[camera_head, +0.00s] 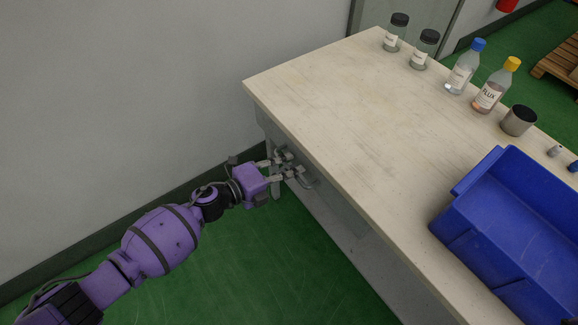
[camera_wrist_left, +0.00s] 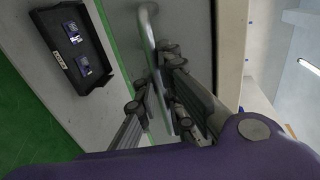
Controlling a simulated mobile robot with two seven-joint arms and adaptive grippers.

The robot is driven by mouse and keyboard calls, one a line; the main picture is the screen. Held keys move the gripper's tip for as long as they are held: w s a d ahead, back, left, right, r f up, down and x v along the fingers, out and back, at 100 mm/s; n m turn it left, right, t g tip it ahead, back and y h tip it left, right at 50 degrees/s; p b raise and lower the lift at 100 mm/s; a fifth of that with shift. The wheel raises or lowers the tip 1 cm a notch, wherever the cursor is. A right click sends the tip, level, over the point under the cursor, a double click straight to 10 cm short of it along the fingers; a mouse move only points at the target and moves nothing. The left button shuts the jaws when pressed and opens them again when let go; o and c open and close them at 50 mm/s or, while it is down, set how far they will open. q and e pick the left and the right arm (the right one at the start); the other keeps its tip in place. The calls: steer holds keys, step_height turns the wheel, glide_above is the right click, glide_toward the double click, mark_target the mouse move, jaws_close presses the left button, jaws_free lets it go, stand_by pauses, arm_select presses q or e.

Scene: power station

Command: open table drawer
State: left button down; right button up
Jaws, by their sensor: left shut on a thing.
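The table (camera_head: 330,125) has a pale wooden top, and its grey drawer front (camera_head: 340,207) is under the near edge. It also shows in the left wrist view as a grey panel (camera_wrist_left: 190,28). A metal bar handle (camera_head: 306,180) stands out from the drawer front. In the left wrist view the handle (camera_wrist_left: 150,40) runs down between my fingers. My left gripper (camera_head: 287,168) is at the drawer front, shut on the handle. In the left wrist view its fingers (camera_wrist_left: 165,105) lie on both sides of the bar. My right gripper is not in view.
A blue bin (camera_head: 470,205) stands on the table at the right. A black tray (camera_wrist_left: 75,45) shows in the wrist view. The green floor (camera_head: 230,265) before the table is clear.

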arm_select(q)
steer(key=f+v, duration=0.3)
steer(key=v, duration=1.1)
steer(key=a+f+v, duration=0.1)
steer(key=f+v, duration=0.2)
steer(key=v, duration=1.1)
steer(key=shift+s+a, duration=0.2)
steer(key=shift+s, duration=0.25)
steer(key=shift+r, duration=0.1)
steer(key=c, duration=1.8)
jaws_free()
steer(key=shift+c, duration=0.2)
steer(key=v, duration=1.2)
